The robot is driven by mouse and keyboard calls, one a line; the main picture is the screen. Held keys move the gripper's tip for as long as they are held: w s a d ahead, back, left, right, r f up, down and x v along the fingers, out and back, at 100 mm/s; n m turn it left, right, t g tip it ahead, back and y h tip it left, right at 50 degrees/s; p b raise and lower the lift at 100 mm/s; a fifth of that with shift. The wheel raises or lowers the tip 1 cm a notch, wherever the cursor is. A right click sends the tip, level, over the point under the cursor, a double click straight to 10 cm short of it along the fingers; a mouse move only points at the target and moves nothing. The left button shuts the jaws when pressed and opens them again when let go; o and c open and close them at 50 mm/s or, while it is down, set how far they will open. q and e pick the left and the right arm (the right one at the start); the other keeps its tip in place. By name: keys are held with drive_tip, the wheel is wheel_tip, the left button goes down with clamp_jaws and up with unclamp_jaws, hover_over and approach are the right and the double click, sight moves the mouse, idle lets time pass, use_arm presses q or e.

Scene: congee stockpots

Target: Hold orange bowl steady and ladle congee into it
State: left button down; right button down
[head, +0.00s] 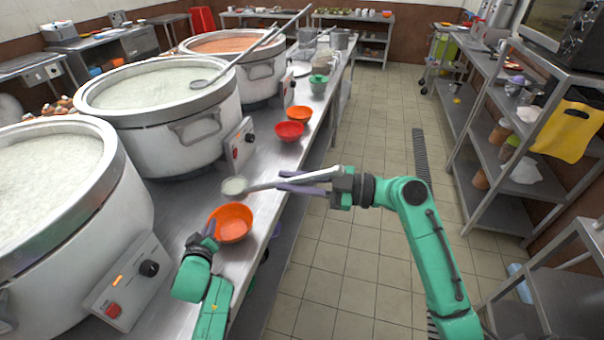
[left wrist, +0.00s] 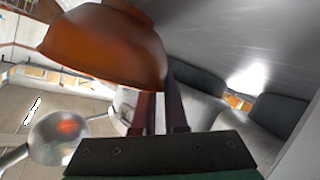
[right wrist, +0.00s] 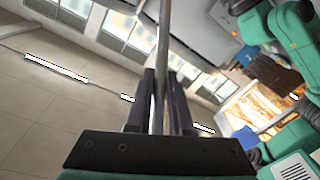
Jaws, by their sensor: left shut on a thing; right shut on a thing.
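The orange bowl (head: 232,224) sits near the counter's front edge in the head view. My left gripper (head: 209,232) is shut on its left rim; the left wrist view shows the bowl (left wrist: 110,45) between and above the fingers. My right gripper (head: 312,182) is shut on the handle of a ladle (head: 235,186), which also shows in the left wrist view (left wrist: 58,136). The ladle's scoop, with pale congee in it, is just above and behind the bowl, apart from it. The near stockpot (head: 50,165) and middle stockpot (head: 160,85) hold white congee.
A far stockpot (head: 238,42) holds orange congee, and another ladle (head: 215,75) leans across the pots. Red (head: 289,131), orange (head: 299,114) and green (head: 319,82) bowls stand along the counter (head: 262,160). Shelving (head: 515,150) stands at right, with open floor between.

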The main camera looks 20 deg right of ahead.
use_arm(q)
drive_tip(key=shift+f, duration=0.1)
use_arm(e)
drive_tip(key=w+a+f+n+g+h, duration=0.1)
drive_tip(key=n+g+h, duration=0.3)
drive_tip(key=n, duration=0.5)
drive_tip(key=w+a+f+n+g+h, duration=0.1)
drive_tip(key=a+f+n+g+h, duration=0.2)
drive_tip(key=n+h, duration=0.3)
drive_tip(key=f+n, duration=0.1)
drive_tip(key=n, duration=0.3)
drive_tip(key=shift+a+n+g, duration=0.2)
drive_tip(key=shift+n+g, duration=0.1)
drive_tip(key=shift+g, duration=0.1)
idle(0.9)
